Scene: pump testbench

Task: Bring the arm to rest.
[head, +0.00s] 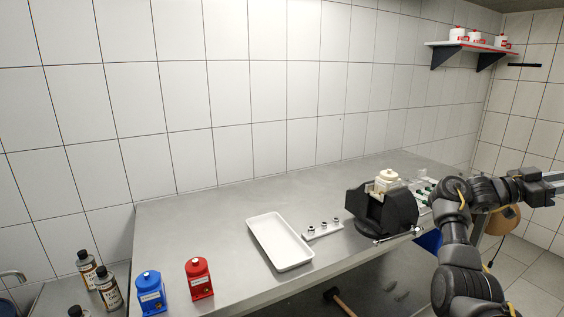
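My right arm rises from the bottom right, bends beside the bench's right end and reaches towards the right picture edge. My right gripper (552,178) is at that edge, out over the floor and clear of the bench. Its fingertips are cut off or too small to make out, and I see nothing clearly held. My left arm and gripper are not in view.
The steel bench (210,228) bears a black fixture with a pump (384,208), a white tray (279,242), a small holder with fittings (322,231), a red bottle (199,279) and a blue bottle (150,292). A hammer (339,300) lies below. The bench's back left is clear.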

